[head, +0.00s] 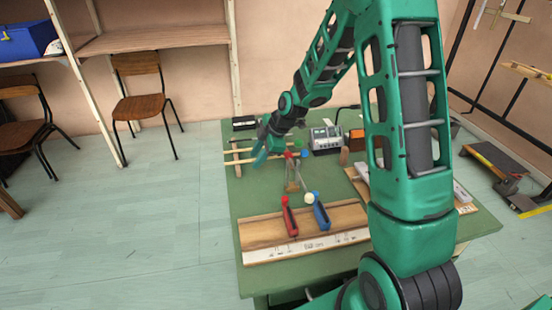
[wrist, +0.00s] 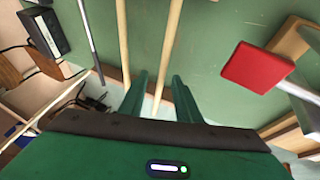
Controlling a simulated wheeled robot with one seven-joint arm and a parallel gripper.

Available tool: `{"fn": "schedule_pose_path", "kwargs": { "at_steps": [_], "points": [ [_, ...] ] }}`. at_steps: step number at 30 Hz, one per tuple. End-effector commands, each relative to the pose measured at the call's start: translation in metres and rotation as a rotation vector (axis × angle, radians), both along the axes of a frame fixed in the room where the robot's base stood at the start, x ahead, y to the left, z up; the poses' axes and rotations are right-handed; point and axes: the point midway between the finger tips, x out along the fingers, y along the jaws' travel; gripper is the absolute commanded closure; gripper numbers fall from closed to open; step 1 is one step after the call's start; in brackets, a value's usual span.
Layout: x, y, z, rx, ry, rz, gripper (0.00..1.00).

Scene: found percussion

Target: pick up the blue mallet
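A small blue mallet head (head: 304,154) shows on the green table in the head view, just right of a red one (head: 288,155). A pale wooden stick seems to run left from these heads, but I cannot tell which head it belongs to. My gripper (head: 260,157) is low over the sticks at the table's left side. In the wrist view my gripper (wrist: 160,92) is open, its two green fingers apart. One wooden stick (wrist: 170,45) passes at the gap between them; another (wrist: 122,40) lies by the left finger. No blue head shows there.
Red (head: 290,216) and blue (head: 320,212) narrow blocks stand on a wooden board (head: 262,232) at the front. A grey device (head: 326,138) and a black box (head: 244,123) stand behind. A red block (wrist: 258,68) is right in the wrist view.

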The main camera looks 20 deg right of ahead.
Motion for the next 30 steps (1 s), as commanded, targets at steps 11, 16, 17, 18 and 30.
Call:
{"fn": "schedule_pose_path", "kwargs": {
  "at_steps": [11,16,17,18,30],
  "points": [
    [0.0,0.0,0.0,0.0,0.0,0.0,1.0],
    [0.0,0.0,0.001,0.0,0.0,0.0,1.0],
    [0.0,0.0,0.002,0.0,0.0,0.0,1.0],
    [0.0,0.0,0.004,0.0,-0.001,0.0,1.0],
    [-0.01,0.013,0.052,0.0,-0.004,0.003,1.0]
  ]
}}
